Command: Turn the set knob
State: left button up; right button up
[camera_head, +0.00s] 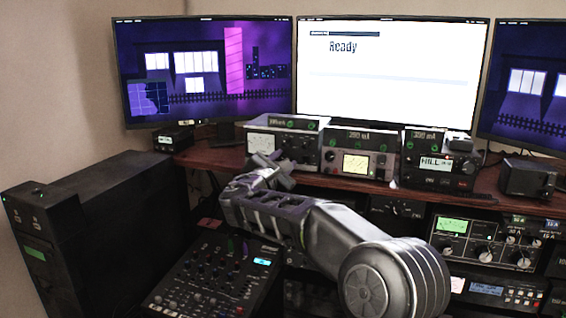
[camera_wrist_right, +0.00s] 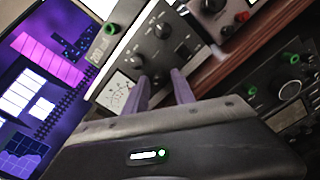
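No label reading "set" is legible. My right gripper (camera_head: 272,163) is in front of this unit's lower panel. In the wrist view its two purple fingers (camera_wrist_right: 159,78) are apart, tips at the lower knobs. A dark knob seems to lie between the tips; contact cannot be told. My left gripper is not in view.
Similar units stand to the right on the shelf (camera_head: 215,158): one with a yellow meter (camera_head: 356,164) and a black one (camera_head: 437,172). Monitors (camera_head: 390,72) stand behind. A mixing console (camera_head: 215,275) and a dark cabinet (camera_head: 110,220) lie below and left.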

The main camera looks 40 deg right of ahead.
jog(key=shift+o, duration=0.8)
jog(key=shift+s+a, duration=0.1)
jog(key=shift+a, duration=0.05)
jog(key=b+v, duration=0.1)
jog(key=v, duration=0.6)
jog(key=shift+a, duration=0.25)
jog(key=shift+s, duration=0.15)
